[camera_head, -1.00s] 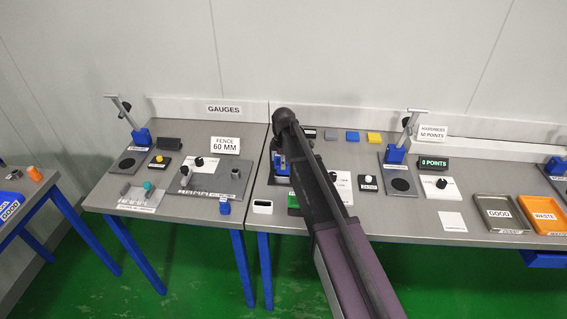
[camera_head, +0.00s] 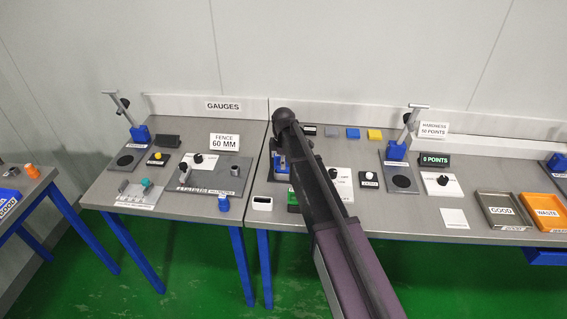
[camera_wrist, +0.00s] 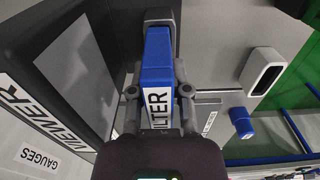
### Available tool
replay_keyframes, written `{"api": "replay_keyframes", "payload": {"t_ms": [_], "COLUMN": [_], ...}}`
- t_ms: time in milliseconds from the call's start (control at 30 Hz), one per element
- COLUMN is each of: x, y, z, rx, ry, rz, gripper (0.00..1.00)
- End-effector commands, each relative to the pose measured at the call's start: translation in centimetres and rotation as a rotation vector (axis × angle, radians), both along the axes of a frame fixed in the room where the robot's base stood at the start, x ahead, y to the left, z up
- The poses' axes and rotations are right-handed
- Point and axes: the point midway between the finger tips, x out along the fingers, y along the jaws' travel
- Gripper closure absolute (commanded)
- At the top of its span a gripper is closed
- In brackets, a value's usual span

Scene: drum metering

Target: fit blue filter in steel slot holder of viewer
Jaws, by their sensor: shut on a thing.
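In the wrist view my gripper (camera_wrist: 157,93) is shut on the blue filter (camera_wrist: 157,60), a blue block whose white label shows "LTER". The filter's far end meets the grey steel slot holder (camera_wrist: 159,16) at the top of the picture. I cannot tell how deep it sits in the slot. The dark viewer (camera_wrist: 90,25), with a "VIEWER" label, stands close on the left.
A white box with a dark opening (camera_wrist: 262,72) and a small blue block (camera_wrist: 241,122) lie to the right in the wrist view. In the head view, grey, blue (camera_head: 352,133) and yellow (camera_head: 374,135) pieces lie at the back. GOOD (camera_head: 503,211) and WASTE (camera_head: 548,212) trays stand at right.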

Motion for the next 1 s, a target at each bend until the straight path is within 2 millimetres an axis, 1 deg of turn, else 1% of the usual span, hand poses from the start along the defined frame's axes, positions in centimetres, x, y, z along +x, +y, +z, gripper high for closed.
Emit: {"api": "replay_keyframes", "payload": {"t_ms": [800, 833, 867, 900, 967, 1000], "x": [0.0, 0.0, 0.0, 0.0, 0.0, 0.0], "y": [0.0, 0.0, 0.0, 0.0, 0.0, 0.0], "z": [-1.5, -1.5, -1.4, -1.4, -1.4, -1.4], "rx": [0.0, 0.0, 0.0, 0.0, 0.0, 0.0], "ry": [0.0, 0.0, 0.0, 0.0, 0.0, 0.0], "rz": [0.0, 0.0, 0.0, 0.0, 0.0, 0.0], "gripper": [1.0, 0.73, 0.64, 0.52, 0.36, 0.36]}}
